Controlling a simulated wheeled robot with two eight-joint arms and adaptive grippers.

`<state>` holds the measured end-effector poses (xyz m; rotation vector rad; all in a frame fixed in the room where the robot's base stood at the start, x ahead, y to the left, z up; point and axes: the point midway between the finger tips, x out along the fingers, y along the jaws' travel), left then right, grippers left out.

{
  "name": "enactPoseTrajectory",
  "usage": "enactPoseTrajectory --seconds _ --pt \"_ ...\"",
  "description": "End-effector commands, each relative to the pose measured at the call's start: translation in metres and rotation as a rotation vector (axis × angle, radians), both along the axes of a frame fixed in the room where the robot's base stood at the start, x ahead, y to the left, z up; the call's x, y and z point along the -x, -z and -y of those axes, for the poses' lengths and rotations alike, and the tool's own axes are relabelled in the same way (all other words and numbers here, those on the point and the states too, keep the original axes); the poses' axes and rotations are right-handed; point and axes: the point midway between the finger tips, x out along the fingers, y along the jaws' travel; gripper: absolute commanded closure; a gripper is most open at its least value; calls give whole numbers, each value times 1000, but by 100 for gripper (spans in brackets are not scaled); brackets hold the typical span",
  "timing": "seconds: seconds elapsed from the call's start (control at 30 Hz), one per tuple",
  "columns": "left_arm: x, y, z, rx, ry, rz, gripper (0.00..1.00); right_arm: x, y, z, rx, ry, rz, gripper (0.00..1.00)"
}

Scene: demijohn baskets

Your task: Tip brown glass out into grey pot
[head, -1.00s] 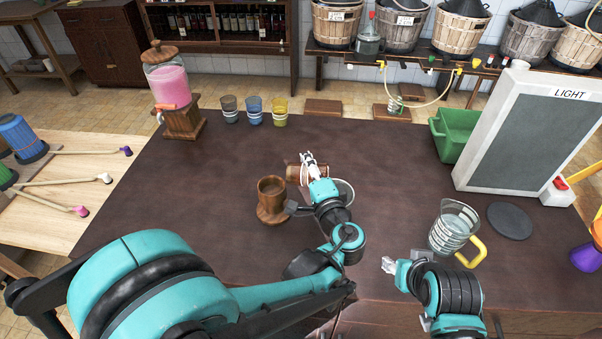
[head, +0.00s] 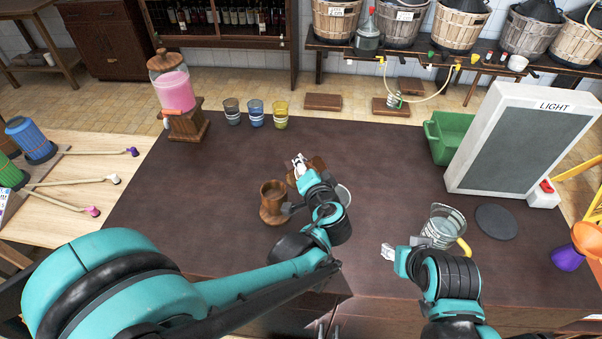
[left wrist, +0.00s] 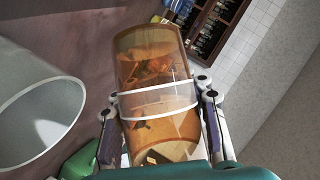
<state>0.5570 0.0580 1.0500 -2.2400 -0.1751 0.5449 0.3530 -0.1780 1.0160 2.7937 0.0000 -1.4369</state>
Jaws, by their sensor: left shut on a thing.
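The brown glass (left wrist: 155,95) is see-through amber with white bands. In the left wrist view it lies between the fingers of my left gripper (left wrist: 160,112), which is shut on it. In the head view the glass shows only as a brown piece (head: 317,162) behind my left gripper (head: 300,166), above the dark table. A pale grey pot (left wrist: 38,120) with a wide round rim is beside the glass, apart from it, in the left wrist view. In the head view my arm mostly hides the pot; a pale rim (head: 344,194) shows. My right gripper (head: 388,252) is left of the glass jug.
A wooden cup (head: 272,205) stands just left of my left gripper. A glass jug (head: 442,226) with a yellow handle and a dark round mat (head: 496,222) are at right. Several glasses and a pink dispenser (head: 175,92) stand at the back left. The table's back middle is clear.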

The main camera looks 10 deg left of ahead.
Motion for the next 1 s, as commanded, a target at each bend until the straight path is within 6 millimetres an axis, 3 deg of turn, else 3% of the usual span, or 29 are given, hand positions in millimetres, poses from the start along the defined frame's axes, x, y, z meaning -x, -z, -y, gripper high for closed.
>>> enactPoseTrajectory --seconds 0.03,0.37,0.6,0.9,1.0 --pt "0 -5 -1 43 -1 -4 100 0 -8 0 0 0 0 60" --pt "0 -2 1 102 0 -8 100 0 -8 0 0 0 0 60" --pt "1 -4 10 407 -2 -32 100 0 -28 0 0 0 0 60" --pt "1 -1 13 447 1 -36 100 0 -27 0 0 0 0 60" --pt "1 -1 17 561 -2 -44 100 0 -30 0 0 0 0 60"
